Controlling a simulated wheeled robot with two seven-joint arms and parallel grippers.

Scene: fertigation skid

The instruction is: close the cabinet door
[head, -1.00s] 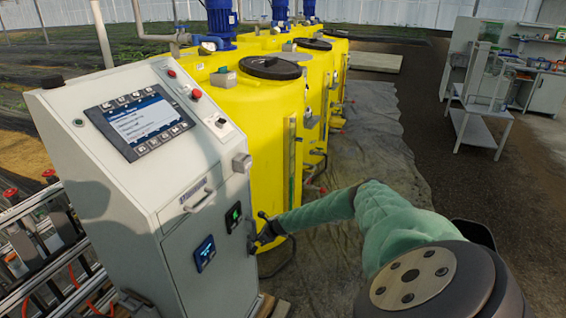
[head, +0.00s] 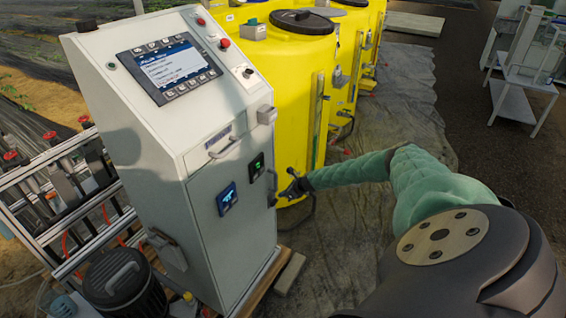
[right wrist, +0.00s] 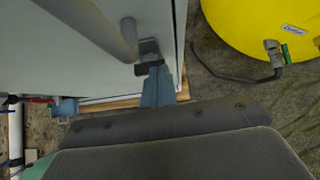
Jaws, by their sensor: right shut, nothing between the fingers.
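The grey control cabinet (head: 205,170) stands upright on the left of the head view. Its front door (head: 228,238) looks flush with the body, with no clear gap that I can see. A dark bar handle (head: 271,187) is at the door's right edge. The handle also shows large in the right wrist view (right wrist: 118,32). My right gripper (head: 289,189) is shut and empty, just right of the handle. In the right wrist view its finger (right wrist: 157,88) is close to the handle's lower mount; I cannot tell whether they touch. My left gripper is out of view.
Yellow tanks (head: 285,100) stand behind the cabinet on the right. A black bin (head: 125,283) and a pipe rack (head: 60,190) are at the left. The cabinet stands on a wooden base (head: 262,280). A grey sheet (head: 405,110) covers clear floor to the right.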

